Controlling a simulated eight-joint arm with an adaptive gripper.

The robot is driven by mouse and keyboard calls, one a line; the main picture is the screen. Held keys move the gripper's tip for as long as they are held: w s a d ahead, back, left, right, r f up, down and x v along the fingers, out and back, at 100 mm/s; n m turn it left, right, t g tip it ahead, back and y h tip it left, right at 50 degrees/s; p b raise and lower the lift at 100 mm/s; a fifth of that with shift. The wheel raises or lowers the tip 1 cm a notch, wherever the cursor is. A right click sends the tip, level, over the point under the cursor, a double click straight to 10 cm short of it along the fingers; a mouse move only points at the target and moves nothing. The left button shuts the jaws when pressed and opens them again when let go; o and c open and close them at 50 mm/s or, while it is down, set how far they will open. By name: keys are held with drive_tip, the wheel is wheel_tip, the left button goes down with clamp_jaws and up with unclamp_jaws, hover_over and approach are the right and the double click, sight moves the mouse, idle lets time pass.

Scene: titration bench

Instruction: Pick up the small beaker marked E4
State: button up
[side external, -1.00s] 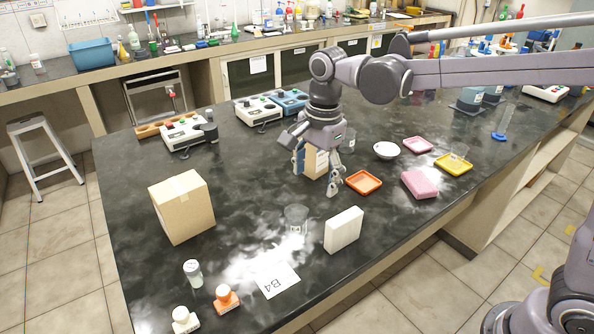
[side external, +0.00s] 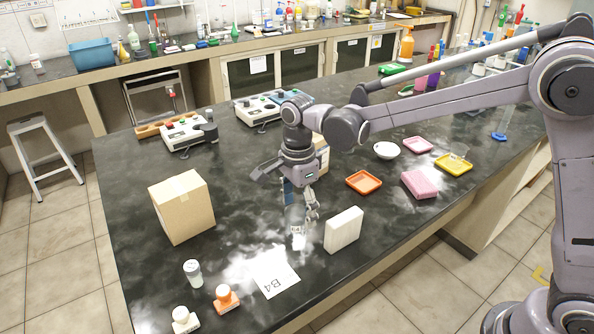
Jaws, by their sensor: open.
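A small clear glass beaker (side external: 295,222) stands on the dark bench left of the white block. Its marking is too small to read here. My gripper (side external: 300,203) points down at the beaker, with its fingers open around or just above the beaker's upper part. The fingers partly cover the beaker, and I cannot tell whether they touch it. Another clear beaker (side external: 458,155) is in the yellow tray (side external: 446,168) at the right; no marking is legible on it.
A white block (side external: 343,230) stands close to the right of my gripper. A cardboard box (side external: 182,207) is at the left. A paper marked B4 (side external: 276,279) lies in front. An orange tray (side external: 364,183) and a pink block (side external: 419,184) are at the right. Another box (side external: 322,155) is partly hidden behind my gripper.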

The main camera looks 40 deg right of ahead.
sight(297, 218)
drive_tip(key=shift+w+a+f, duration=0.1)
drive_tip(key=shift+a+f, duration=0.05)
drive_tip(key=shift+f, duration=1.75)
drive_tip(key=c, duration=1.2)
drive_tip(key=shift+c, duration=0.2)
drive_tip(key=shift+r, duration=0.1)
